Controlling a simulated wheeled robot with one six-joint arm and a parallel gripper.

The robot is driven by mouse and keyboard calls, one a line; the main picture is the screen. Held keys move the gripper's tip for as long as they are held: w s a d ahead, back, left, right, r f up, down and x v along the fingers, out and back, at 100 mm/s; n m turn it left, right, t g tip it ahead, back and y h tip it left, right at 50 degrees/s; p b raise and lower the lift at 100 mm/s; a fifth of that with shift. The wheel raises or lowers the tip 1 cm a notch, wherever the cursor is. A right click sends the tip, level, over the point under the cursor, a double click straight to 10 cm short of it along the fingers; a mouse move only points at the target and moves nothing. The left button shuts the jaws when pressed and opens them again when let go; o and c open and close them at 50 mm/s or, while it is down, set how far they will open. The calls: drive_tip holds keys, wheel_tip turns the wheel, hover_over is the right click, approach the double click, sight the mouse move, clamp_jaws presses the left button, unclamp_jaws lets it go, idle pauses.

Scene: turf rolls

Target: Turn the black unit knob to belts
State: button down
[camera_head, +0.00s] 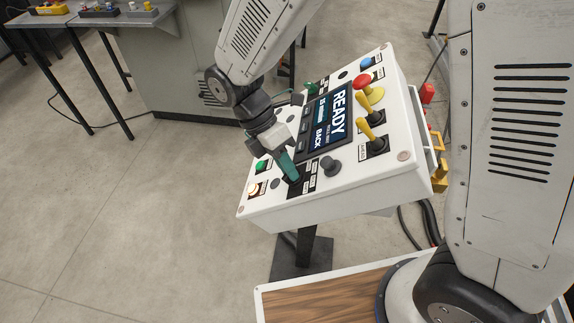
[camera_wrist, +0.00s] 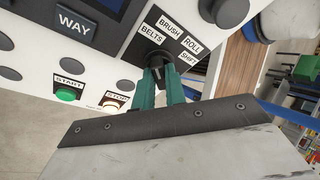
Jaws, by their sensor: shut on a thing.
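The white control panel (camera_head: 350,168) stands tilted on a dark post, with a screen (camera_head: 327,118) reading READY. The black unit knob (camera_wrist: 156,58) shows in the wrist view, on a dark plate with labels BELTS, BRUSH, ROLL and SHIFT around it. BELTS (camera_wrist: 152,32) is the label at the left. My gripper (camera_wrist: 160,76) has its green fingers shut on the knob. In the head view my gripper (camera_head: 290,173) reaches down to the panel's lower left and mostly hides the knob. I cannot tell which label the knob points at.
Close by are a green START button (camera_wrist: 67,96) and a lit STOP button (camera_wrist: 113,104). A wood-topped surface (camera_head: 315,300) is in front.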

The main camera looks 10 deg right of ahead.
drive_tip(key=shift+s+d+f+n+g, duration=0.1)
drive_tip(key=shift+n+g, duration=0.05)
drive_tip(key=shift+n, duration=0.3)
drive_tip(key=shift+d+f+n+g, duration=0.1)
drive_tip(key=shift+n+g, duration=0.05)
drive_tip(key=shift+n, duration=0.3)
drive_tip(key=c, duration=1.4)
unclamp_jaws()
drive_tip(key=shift+a, duration=0.1)
drive_tip(key=shift+c, duration=0.2)
drive_tip(key=v, duration=0.8)
drive_tip(key=shift+a, duration=0.2)
drive_tip(key=shift+r, duration=0.1)
